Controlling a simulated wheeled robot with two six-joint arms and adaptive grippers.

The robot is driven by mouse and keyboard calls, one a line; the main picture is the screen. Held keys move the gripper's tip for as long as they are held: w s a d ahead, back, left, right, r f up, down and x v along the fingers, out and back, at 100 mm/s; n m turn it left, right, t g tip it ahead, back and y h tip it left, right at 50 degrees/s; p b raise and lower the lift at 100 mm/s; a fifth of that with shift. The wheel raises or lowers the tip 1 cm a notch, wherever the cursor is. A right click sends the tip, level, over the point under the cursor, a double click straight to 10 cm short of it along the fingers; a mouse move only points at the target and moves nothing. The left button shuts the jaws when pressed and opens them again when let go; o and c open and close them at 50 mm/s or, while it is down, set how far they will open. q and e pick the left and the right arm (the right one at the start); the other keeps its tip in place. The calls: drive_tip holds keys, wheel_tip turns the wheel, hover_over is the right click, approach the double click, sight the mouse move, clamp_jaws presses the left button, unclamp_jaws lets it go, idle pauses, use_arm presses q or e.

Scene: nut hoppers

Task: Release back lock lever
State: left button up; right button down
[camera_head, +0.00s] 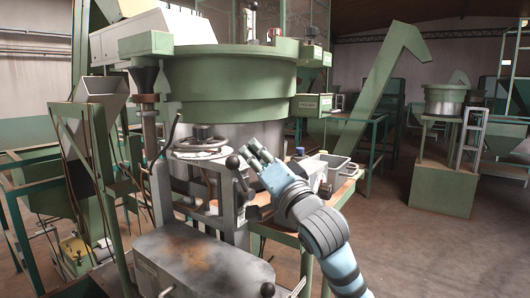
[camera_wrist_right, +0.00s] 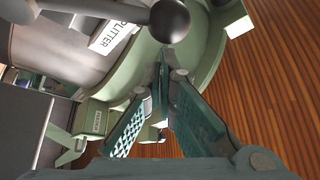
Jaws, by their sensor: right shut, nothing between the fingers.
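A lever with a black ball knob (camera_head: 233,162) stands on the front of the green and steel hopper machine (camera_head: 230,85). My right gripper (camera_head: 255,149) is just to the right of this knob in the head view, shut and empty. In the right wrist view a dark ball knob on a grey rod (camera_wrist_right: 170,20) is just beyond the tips of my right gripper (camera_wrist_right: 163,62). I cannot tell whether they touch. Another dark lever (camera_head: 173,130) rises at the left of the handwheel. Which lever is the back lock lever is not clear. My left gripper is not in view.
A handwheel (camera_head: 201,140) sits on a pale round plate. A grey metal box (camera_head: 190,262) stands low in front. A grey bin (camera_head: 338,167) is on the side table at the right. Open floor (camera_head: 420,250) lies to the right.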

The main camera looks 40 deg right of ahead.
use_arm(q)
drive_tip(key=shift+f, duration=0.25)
use_arm(e)
drive_tip(key=shift+s+a+f+n+t+y, duration=0.15)
drive_tip(key=shift+a+n+y, duration=0.1)
drive_tip(key=shift+n, duration=0.15)
drive_tip(key=shift+s+a+n+t+y, duration=0.15)
drive_tip(key=shift+a+n, duration=0.1)
drive_tip(key=shift+n, duration=0.15)
